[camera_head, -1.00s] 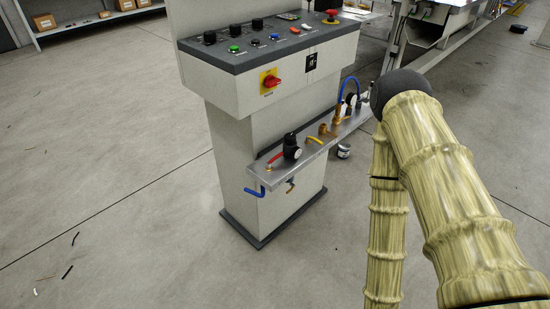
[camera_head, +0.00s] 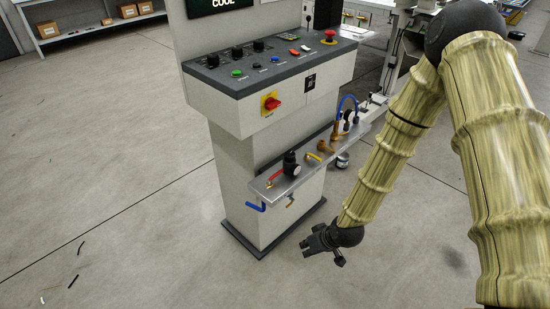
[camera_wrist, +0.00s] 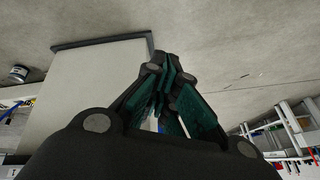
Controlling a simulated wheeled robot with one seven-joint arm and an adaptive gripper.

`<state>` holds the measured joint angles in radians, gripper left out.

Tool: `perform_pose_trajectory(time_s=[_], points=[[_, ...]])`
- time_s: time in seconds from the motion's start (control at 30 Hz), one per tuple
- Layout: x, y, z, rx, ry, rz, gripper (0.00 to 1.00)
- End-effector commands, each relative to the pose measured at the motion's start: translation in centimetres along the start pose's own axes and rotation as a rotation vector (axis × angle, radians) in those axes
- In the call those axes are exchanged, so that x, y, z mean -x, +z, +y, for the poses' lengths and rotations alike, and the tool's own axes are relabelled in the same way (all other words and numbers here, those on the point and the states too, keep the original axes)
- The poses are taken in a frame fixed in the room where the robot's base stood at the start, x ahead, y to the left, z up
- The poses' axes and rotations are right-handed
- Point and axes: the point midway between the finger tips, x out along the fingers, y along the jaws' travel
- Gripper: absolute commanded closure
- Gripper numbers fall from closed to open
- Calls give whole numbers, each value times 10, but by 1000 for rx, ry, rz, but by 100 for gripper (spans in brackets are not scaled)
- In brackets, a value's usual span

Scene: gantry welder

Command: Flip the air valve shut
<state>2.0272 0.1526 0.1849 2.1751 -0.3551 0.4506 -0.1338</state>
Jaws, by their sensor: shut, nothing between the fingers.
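Several valve handles show on the steel shelf of the machine pedestal: a red lever (camera_head: 277,179), a yellow lever (camera_head: 314,157) and a blue handle (camera_head: 256,206) hanging below the shelf's left end. I cannot tell from any label which one is the air valve. My gripper (camera_head: 309,244) is low, in front of and right of the pedestal, below the shelf and apart from all the handles. In the wrist view my gripper (camera_wrist: 168,72) has its fingers together, empty. A small blue patch shows behind the fingers there, too hidden to identify.
The shelf (camera_head: 285,187) also carries a black regulator with a gauge (camera_head: 291,165), brass fittings (camera_head: 328,145) and a blue hose (camera_head: 346,102). Above it sits the control panel with a red rotary switch (camera_head: 272,103). Open concrete floor lies in front and to the left.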

Motion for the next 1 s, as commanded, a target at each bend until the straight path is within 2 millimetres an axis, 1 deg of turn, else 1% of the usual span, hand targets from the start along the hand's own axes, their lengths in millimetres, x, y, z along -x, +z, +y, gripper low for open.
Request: perform_pose_trajectory(time_s=[0.03, 0.07, 0.1, 0.17, 0.2, 0.27, 0.3, 0.4, 0.5, 0.6, 0.7, 1.0], points=[[17, -40, -2, 45, -10, 42, 100], [23, -59, -4, 72, -15, 62, 100], [32, -84, -6, 110, -22, 88, 100], [47, -121, -9, 165, -28, 125, 100], [57, -143, -10, 200, -31, 148, 100], [72, -174, -13, 249, -32, 179, 100], [82, -192, -15, 279, -31, 199, 100], [102, -228, -17, 338, -27, 236, 100], [116, -252, -20, 380, -23, 260, 100], [124, -264, -21, 401, -19, 272, 100], [126, -268, -21, 409, -18, 276, 100], [125, -267, -21, 408, -19, 276, 100]])
